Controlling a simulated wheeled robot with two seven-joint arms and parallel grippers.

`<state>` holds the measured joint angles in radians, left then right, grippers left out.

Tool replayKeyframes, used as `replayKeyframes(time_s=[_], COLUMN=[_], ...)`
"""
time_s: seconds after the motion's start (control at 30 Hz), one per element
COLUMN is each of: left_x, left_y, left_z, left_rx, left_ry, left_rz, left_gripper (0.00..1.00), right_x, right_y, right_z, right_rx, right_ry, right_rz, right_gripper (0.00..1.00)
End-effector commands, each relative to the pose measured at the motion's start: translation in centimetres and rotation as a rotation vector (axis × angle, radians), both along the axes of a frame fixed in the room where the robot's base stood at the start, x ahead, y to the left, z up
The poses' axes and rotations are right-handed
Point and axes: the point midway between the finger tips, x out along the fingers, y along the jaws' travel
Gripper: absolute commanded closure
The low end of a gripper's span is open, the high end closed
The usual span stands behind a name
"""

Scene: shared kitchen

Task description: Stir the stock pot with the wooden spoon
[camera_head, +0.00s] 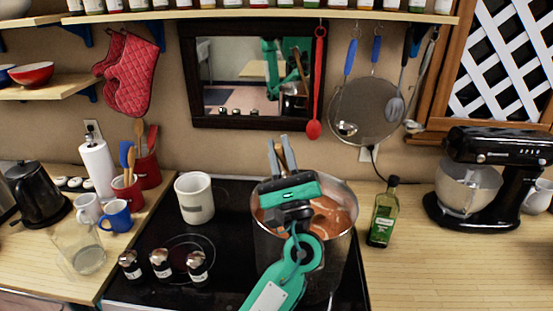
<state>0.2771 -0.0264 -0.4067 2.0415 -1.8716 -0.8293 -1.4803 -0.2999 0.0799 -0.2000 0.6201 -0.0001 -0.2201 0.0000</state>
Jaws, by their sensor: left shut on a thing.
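The stock pot (335,253) is a large steel pot on the black stovetop, with reddish-brown stock inside. My left gripper (281,151) is over the pot's left side. It is shut on the wooden spoon (289,157), whose brown handle shows between the grey fingers. The spoon's lower part is hidden behind my gripper, so I cannot tell how deep it sits. My teal left arm covers part of the pot's front and rim. My right gripper is not in view.
A white canister (194,199) stands on the stove left of the pot. Several small jars (161,264) stand at the front left. A green bottle (384,214) stands close to the pot's right. A black mixer (490,180) is farther right. The right counter's front is clear.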

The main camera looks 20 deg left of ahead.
Motion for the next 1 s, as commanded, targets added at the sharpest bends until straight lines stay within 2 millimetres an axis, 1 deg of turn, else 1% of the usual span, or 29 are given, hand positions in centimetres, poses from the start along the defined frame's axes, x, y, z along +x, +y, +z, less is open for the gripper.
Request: replayKeyframes(time_s=[0.23,0.57,0.93,1.0], left_x=[2.2,2.5,0.0,-0.8], left_y=[1.7,5.4,8.6,8.6], left_z=[-0.1,0.0,0.0,0.0], left_rx=[-0.001,0.000,0.001,-0.001], left_ry=[-0.002,-0.001,0.000,-0.001], left_rz=[-0.001,0.000,-0.001,-0.003], left_gripper=[1.00,1.00,1.00,1.00], right_x=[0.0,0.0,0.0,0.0], right_y=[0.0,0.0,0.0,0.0], right_z=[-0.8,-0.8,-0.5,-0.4], right_rx=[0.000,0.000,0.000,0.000], right_ry=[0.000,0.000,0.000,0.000], right_rz=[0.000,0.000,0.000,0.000], right_gripper=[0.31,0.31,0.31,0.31])
